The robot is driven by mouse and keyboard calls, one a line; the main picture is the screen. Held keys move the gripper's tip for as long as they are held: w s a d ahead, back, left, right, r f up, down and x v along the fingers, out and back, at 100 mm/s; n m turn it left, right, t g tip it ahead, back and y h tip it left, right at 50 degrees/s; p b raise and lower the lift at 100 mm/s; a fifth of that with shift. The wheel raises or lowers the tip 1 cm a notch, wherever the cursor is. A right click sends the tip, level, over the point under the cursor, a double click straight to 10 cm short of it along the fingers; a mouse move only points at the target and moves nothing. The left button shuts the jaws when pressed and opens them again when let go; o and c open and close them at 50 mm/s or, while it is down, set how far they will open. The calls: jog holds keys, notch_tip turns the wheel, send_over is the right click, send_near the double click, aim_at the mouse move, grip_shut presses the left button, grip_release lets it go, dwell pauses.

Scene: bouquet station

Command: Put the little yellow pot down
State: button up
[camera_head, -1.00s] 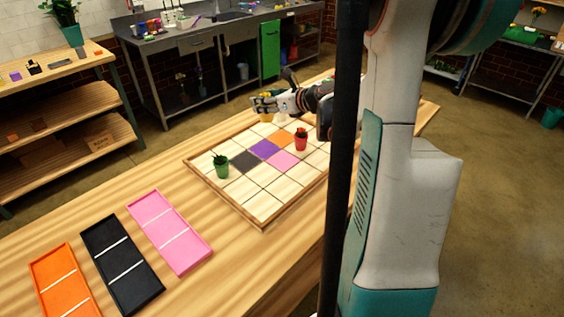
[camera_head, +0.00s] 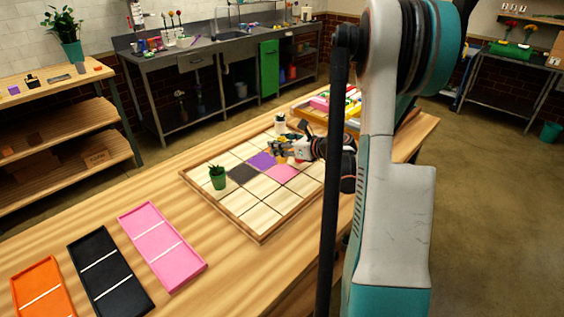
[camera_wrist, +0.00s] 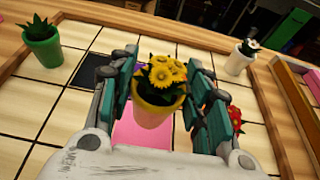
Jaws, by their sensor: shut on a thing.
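The little yellow pot (camera_wrist: 155,112), with yellow flowers, is between the two fingers of my gripper (camera_wrist: 166,92) in the wrist view. The gripper is shut on it and the pot looks upright. It appears over the tiled board (camera_head: 252,213), near a pink tile (camera_wrist: 141,133). I cannot tell whether its base touches the board. In the head view my gripper (camera_head: 284,150) is over the board's middle, by the purple tile (camera_head: 262,160), and mostly hides the pot.
A green pot (camera_head: 217,178) stands on the board's left side. A white pot (camera_head: 280,124) stands at the back. Red flowers (camera_wrist: 236,119) show beside the right finger. Pink (camera_head: 162,245), black (camera_head: 109,270) and orange (camera_head: 42,287) trays lie at the front left.

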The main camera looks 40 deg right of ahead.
aim_at(287, 158)
jog(key=shift+f+b, duration=0.8)
jog(key=shift+f, duration=1.7)
jog(key=shift+f, duration=0.1)
jog(key=o, duration=1.5)
jog(key=shift+c, duration=0.2)
jog(key=shift+r, duration=0.2)
jog(key=p+v, duration=0.3)
jog(key=v, duration=0.9)
jog(key=shift+w, duration=0.1)
